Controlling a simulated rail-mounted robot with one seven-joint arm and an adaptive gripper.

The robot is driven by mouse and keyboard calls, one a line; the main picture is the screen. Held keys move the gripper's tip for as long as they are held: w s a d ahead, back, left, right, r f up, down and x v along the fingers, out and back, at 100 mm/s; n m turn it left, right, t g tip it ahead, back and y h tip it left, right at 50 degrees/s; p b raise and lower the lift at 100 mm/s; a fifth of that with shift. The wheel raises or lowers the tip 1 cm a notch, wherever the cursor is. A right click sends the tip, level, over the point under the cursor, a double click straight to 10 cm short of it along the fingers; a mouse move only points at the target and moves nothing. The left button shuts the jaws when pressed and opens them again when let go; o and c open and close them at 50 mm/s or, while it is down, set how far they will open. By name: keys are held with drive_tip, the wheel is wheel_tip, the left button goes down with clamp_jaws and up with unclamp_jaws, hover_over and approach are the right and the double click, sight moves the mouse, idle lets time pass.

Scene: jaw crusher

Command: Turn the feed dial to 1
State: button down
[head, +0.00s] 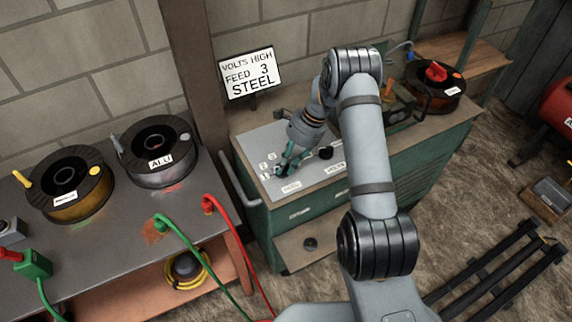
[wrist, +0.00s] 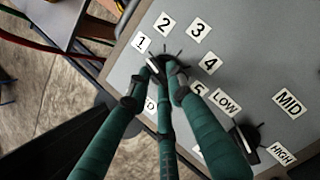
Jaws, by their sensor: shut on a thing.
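The feed dial (wrist: 163,68) is a black knob on the grey panel, ringed by white number labels 1 to 5. In the wrist view label 1 (wrist: 142,43) is at its upper left, 2 and 3 above, 4 and 5 to its right. My gripper (wrist: 158,82) has its green fingers closed around the dial and hides much of it. I cannot tell surely which number the dial points to. In the head view my gripper (head: 286,163) reaches down to the left part of the panel. The sign (head: 250,74) reads VOLTS HIGH, FEED 3, STEEL.
A second black dial (wrist: 246,138), with LOW, MID and HIGH labels, is to the lower right in the wrist view. The green cabinet (head: 300,235) carries the panel. A bench (head: 120,235) with wire spools and red and green cables stands to the left.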

idle(0.6)
drive_tip(key=c, duration=1.8)
unclamp_jaws()
drive_tip(key=v, duration=1.2)
drive_tip(key=shift+w, duration=0.15)
drive_tip(key=x, duration=1.2)
